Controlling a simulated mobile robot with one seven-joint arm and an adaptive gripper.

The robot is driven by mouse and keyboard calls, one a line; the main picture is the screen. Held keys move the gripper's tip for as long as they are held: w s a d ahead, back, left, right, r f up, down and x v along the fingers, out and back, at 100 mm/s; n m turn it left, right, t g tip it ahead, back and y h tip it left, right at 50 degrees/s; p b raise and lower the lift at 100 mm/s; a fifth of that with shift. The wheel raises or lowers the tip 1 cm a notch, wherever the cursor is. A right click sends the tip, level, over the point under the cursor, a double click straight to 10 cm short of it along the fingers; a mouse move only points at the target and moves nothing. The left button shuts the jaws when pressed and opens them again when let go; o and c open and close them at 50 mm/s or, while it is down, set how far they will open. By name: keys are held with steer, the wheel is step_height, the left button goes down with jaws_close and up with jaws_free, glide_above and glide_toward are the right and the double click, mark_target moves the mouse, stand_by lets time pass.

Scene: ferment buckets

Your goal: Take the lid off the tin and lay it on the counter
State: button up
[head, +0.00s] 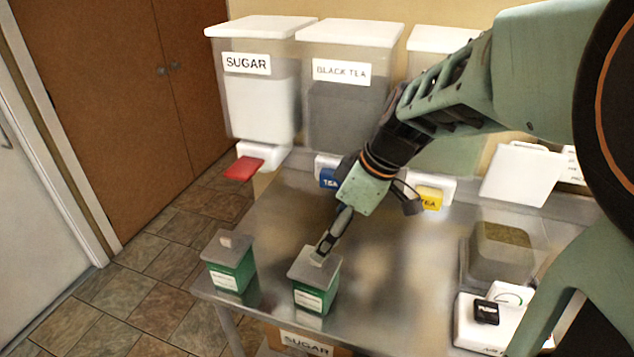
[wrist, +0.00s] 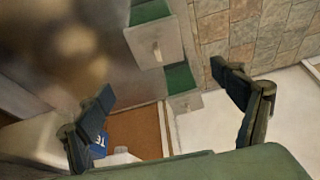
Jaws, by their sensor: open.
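Two green tins with grey lids and small pale knobs stand at the counter's front left. One tin (head: 315,297) is under my gripper; its lid (head: 305,268) is on. The other tin (head: 228,277) stands to its left at the corner, its lid (head: 230,250) also on. My gripper (head: 322,254) points down at the middle tin's lid, close to its knob; contact cannot be told. In the wrist view my gripper (wrist: 164,82) has its fingers wide apart with nothing held. There, one lid (wrist: 150,38) shows at the top and the other lid (wrist: 184,103) lower down.
The metal counter (head: 390,270) is clear right of the middle tin. A clear container (head: 500,255) and a white scale (head: 478,325) stand at the right. Sugar (head: 262,105) and black tea (head: 345,115) dispensers stand behind. A red scoop-like piece (head: 243,168) juts out left.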

glide_above(322, 268)
step_height(322, 268, down, 5)
steer(key=shift+d+p+x, duration=0.15)
steer(key=shift+p+x, duration=0.2)
steer(key=shift+x, duration=1)
steer(key=shift+d+p+x, duration=0.1)
steer(key=shift+p+x, duration=0.25)
steer(key=shift+x, duration=1)
steer(key=shift+w, duration=0.1)
steer(key=c, duration=1.1)
steer(key=shift+c, duration=0.2)
